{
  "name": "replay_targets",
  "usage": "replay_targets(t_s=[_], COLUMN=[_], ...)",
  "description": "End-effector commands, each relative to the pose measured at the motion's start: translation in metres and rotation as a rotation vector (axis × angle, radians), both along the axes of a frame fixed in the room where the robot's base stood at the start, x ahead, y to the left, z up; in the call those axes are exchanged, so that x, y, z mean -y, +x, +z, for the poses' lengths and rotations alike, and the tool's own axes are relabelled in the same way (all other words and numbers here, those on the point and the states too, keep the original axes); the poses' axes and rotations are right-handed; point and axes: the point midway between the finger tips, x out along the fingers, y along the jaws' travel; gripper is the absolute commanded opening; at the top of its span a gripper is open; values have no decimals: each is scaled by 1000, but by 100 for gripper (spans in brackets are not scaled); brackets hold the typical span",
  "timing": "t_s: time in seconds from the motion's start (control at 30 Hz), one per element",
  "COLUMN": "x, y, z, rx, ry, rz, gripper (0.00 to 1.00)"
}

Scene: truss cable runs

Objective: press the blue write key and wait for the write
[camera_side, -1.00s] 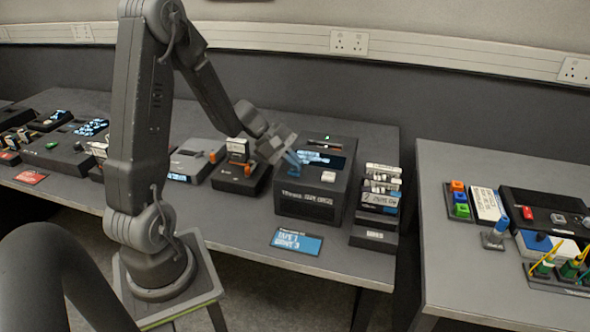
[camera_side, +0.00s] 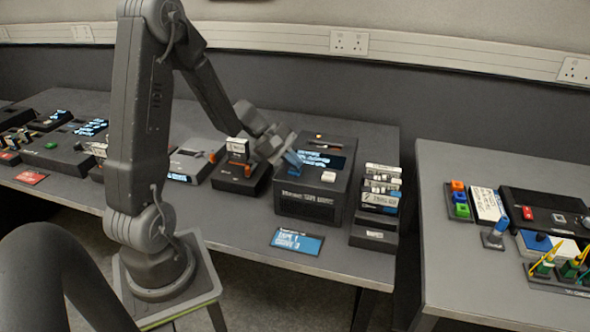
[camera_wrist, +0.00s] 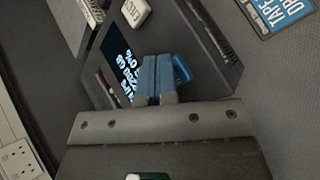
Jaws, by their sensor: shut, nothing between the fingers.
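The dark drive box (camera_side: 315,205) stands near the right end of the long table. Its top has a lit screen (camera_side: 322,160) and a white key (camera_side: 328,176), also seen in the wrist view (camera_wrist: 135,12). My gripper (camera_side: 292,160) reaches down over the box's left part. In the wrist view its blue fingers (camera_wrist: 156,76) are closed together with nothing between them. The blue key (camera_wrist: 182,69) shows just beside the fingertips, partly hidden by them; I cannot tell whether they touch. The screen (camera_wrist: 118,62) shows white text including "0%", partly covered.
A rack of tape cartridges (camera_side: 381,188) stands right of the box. A blue-labelled card (camera_side: 298,241) lies in front. A gap separates the right table (camera_side: 450,270).

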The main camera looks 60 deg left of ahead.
Motion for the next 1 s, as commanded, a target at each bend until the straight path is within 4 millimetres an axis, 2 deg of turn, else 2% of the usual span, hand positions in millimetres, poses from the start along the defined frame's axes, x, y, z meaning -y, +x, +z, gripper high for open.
replay_targets(t_s=[0.2,0.57,1.0], x=[0,0,-1], y=[0,0,0], z=[11,14,54], rx=[1,2,4], ry=[1,1,2], rz=[0,1,0], gripper=[0,0,0])
